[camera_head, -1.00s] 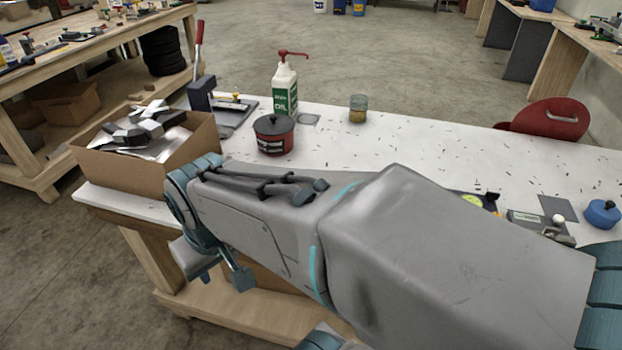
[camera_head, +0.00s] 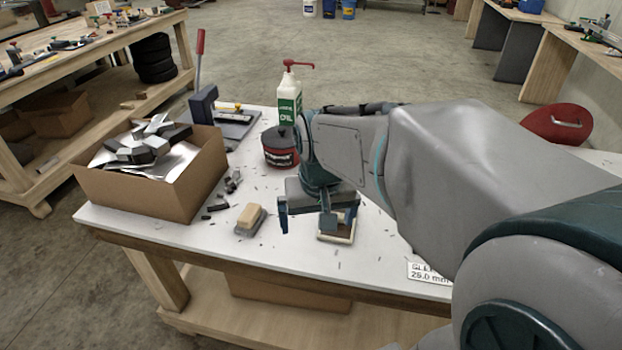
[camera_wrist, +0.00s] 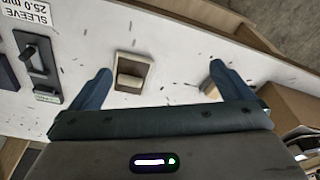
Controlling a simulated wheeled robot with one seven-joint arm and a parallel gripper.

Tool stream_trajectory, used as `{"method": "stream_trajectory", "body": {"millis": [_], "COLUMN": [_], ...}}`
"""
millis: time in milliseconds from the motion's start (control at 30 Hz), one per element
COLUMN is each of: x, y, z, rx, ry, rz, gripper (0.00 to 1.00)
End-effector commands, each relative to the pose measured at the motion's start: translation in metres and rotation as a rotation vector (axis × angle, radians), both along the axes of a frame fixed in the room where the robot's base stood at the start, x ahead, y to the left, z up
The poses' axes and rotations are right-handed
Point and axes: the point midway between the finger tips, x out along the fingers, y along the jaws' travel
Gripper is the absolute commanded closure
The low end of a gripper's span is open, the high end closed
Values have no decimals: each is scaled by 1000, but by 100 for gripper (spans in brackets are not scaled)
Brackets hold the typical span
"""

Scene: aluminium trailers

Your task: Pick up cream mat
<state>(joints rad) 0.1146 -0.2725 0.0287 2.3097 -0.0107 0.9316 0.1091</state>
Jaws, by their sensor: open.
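A small cream mat (camera_head: 336,239) lies on the white workbench, with a darker block resting on it. In the head view my gripper hides part of it. In the wrist view the cream mat (camera_wrist: 134,58) shows whole, with a brownish block (camera_wrist: 130,82) over its lower part. My gripper (camera_head: 317,220) is above the bench, pointing down, open and empty. In the wrist view my gripper (camera_wrist: 160,69) has its fingers wide apart, and the mat lies between them, nearer the left finger.
A tan-topped grey block (camera_head: 249,219) sits left of the mat, with dark scraps beside it. A cardboard box (camera_head: 150,190) of metal offcuts stands at the left. A red-and-black pot (camera_head: 281,150) and an oil bottle (camera_head: 290,98) stand behind. A sleeve label (camera_head: 428,273) is near the front edge.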

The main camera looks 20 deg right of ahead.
Motion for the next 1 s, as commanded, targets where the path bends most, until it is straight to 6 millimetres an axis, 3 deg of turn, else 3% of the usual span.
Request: {"method": "stream_trajectory", "body": {"millis": [200, 500, 767, 1000], "x": [59, 114, 127, 126], "y": [-43, -98, -114, -115], "z": [4, -11, -26, -71], "rx": [20, 54, 66, 66], "ry": [73, 145, 165, 168], "rz": [-172, -353, -403, -405], "gripper": [0, 0, 0, 0]}}
